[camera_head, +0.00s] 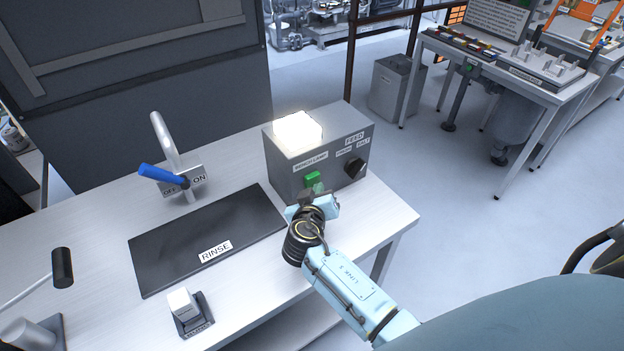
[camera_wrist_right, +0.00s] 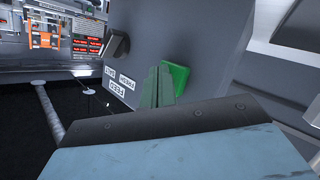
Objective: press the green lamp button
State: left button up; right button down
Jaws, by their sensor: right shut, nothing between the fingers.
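The green lamp button (camera_head: 313,178) is on the front face of a grey control box (camera_head: 284,175) on the white table. The lamp (camera_head: 298,131) on top of the box glows bright white. My right gripper (camera_head: 311,194) is shut and empty, its tips right in front of the button. In the right wrist view the green button (camera_wrist_right: 176,77) shows just beside the shut fingertips (camera_wrist_right: 158,75); I cannot tell whether they touch. My left gripper is not in view.
A black knob (camera_head: 354,168) is on the box, right of the button. A blue-handled lever (camera_head: 163,175) stands behind the dark RINSE mat (camera_head: 170,258). A small white block switch (camera_head: 184,304) sits near the table's front. A second table (camera_head: 540,92) is at the far right.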

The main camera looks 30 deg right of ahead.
dwell(0.4)
jog(key=shift+w+b, duration=0.45)
jog(key=shift+b, duration=0.05)
jog(key=shift+s, duration=0.4)
jog(key=s, duration=0.6)
jog(key=shift+d+p, duration=0.25)
jog(key=shift+p, duration=0.2)
dwell(0.3)
